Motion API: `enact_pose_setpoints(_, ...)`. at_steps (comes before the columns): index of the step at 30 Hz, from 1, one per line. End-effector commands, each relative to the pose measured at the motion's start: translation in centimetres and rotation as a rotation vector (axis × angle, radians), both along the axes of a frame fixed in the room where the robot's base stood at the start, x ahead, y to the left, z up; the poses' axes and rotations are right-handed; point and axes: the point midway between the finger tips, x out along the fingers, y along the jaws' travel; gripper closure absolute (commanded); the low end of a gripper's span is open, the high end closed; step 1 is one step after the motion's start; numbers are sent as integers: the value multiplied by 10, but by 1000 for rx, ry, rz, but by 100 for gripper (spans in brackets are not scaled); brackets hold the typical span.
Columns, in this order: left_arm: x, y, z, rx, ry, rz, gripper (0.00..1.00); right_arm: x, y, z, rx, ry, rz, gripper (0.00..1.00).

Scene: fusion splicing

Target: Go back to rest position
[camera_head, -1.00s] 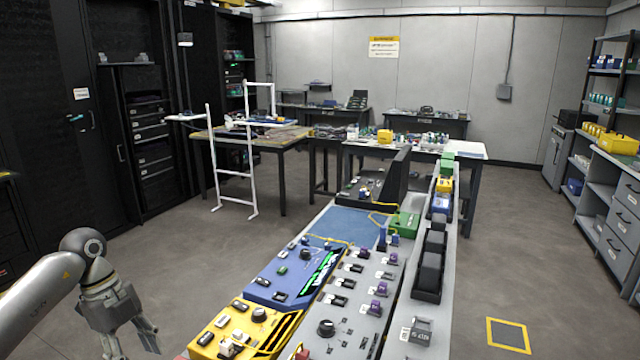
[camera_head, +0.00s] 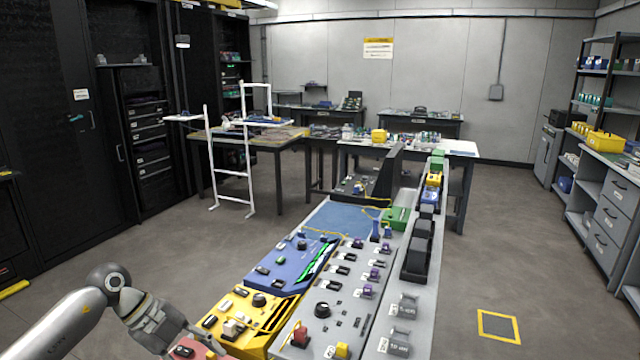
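My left arm enters at the lower left. My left gripper (camera_head: 190,338) is low at the left side of the bench's near end, beside a red panel (camera_head: 212,352) and the yellow panel (camera_head: 234,312). Its fingers are partly at the bottom edge of the view, and I cannot tell how far apart they are or whether they touch the panel. No held object shows. My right gripper is not in view.
A long bench with a blue panel (camera_head: 290,262), a grey panel (camera_head: 335,296) and a grey strip (camera_head: 424,300) runs away from me. A white rack frame (camera_head: 229,174) stands left of it. Open floor (camera_head: 480,240) lies to the right, before shelves.

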Motion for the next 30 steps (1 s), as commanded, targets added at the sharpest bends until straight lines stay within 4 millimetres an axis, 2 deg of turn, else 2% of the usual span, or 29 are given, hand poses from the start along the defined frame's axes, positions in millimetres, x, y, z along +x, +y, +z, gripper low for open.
enact_pose_setpoints(1,0,-18,-1,-57,-30,-17,55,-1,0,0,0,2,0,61)
enact_pose_setpoints(5,0,-71,7,-241,-136,-43,55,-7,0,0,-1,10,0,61)
enact_pose_setpoints(9,-2,-134,33,-519,-280,-14,55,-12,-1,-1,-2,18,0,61)
enact_pose_setpoints(12,-3,-163,60,-711,-378,65,55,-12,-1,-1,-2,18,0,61)
enact_pose_setpoints(15,-1,-176,86,-878,-461,189,55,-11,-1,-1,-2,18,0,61)
enact_pose_setpoints(19,5,-170,110,-1042,-537,412,55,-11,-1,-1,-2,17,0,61)
enact_pose_setpoints(23,12,-144,116,-1135,-573,687,55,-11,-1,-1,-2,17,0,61)
enact_pose_setpoints(26,14,-117,106,-1150,-568,919,55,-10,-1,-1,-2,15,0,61)
enact_pose_setpoints(30,5,-76,69,-1089,-507,1247,55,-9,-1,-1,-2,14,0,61)
